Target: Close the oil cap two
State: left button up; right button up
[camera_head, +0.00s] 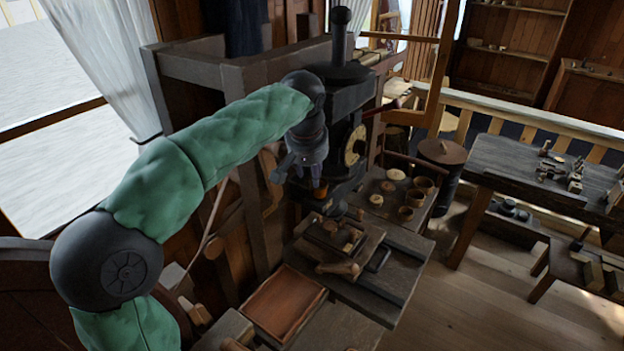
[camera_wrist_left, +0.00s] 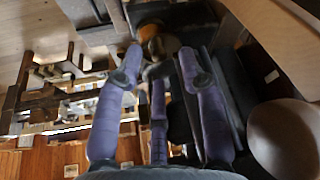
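My left gripper (camera_head: 299,176) is at the front of a dark machine (camera_head: 345,110), pointing down. In the left wrist view its purple fingers (camera_wrist_left: 158,62) are spread apart with a gap between them, and nothing is clearly held. A small orange-brown, brass-like piece (camera_head: 320,190), perhaps the oil cap, is at the fingertips. It also shows in the left wrist view as a rounded brass piece (camera_wrist_left: 152,32) just beyond the fingers. Whether the fingers touch it, and whether a lid on it is open, I cannot tell. My right gripper is not in view.
A wooden board with turned pieces (camera_head: 340,238) lies below the gripper, beside a shallow reddish tray (camera_head: 283,303). Round wooden pieces and cups (camera_head: 396,190) stand on the bench to the right. A workbench (camera_head: 545,165) is farther right, with open floor (camera_head: 480,290) in front.

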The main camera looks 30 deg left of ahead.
pick_arm(q)
jog(key=shift+x, duration=1.25)
